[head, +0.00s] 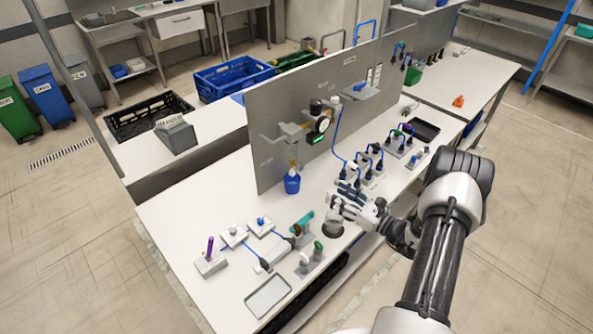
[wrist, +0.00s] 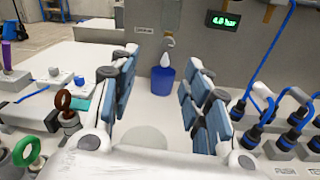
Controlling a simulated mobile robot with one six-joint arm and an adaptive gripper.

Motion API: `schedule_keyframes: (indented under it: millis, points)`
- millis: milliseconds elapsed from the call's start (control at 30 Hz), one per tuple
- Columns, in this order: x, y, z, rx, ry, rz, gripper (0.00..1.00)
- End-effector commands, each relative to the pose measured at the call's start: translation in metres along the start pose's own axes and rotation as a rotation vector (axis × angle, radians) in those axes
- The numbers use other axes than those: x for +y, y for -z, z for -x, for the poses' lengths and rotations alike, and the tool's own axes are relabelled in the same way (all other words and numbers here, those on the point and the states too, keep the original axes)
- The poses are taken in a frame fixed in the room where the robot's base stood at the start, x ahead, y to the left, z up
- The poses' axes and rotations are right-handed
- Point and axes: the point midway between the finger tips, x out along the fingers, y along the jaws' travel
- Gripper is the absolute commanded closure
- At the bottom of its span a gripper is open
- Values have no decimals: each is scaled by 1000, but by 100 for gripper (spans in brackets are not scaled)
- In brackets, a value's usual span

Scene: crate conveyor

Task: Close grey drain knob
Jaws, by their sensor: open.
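A regulator unit (head: 302,131) with a gauge is mounted on the grey upright panel, with an amber bowl (head: 293,161) below it. A blue cup (head: 291,184) stands on the white bench under the bowl. In the wrist view the blue cup (wrist: 162,80) appears between my fingers, beyond them. A pale, drop-shaped piece (wrist: 167,55) hangs just above it. My gripper (wrist: 164,62) is open and empty, low over the bench, to the right of the cup in the head view (head: 345,194).
A display (wrist: 223,20) on the panel reads 4.0 bar. Connectors with blue cables (wrist: 290,120) stand close on the right. Rings on stands, one green (wrist: 27,151), are at the left. A shallow tray (head: 268,296) lies at the bench front. Bench between gripper and cup looks clear.

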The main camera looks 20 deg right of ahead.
Motion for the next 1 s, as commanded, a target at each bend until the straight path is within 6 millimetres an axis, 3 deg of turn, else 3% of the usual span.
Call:
schedule_keyframes:
  millis: [133, 267, 800, 1000]
  points:
    - [-11, 10, 7, -17, 51, -30, 56]
    - [-12, 11, -6, -18, 51, -29, 56]
    - [-16, 10, -120, -17, 47, -28, 56]
    - [-18, 9, -151, -17, 49, -28, 56]
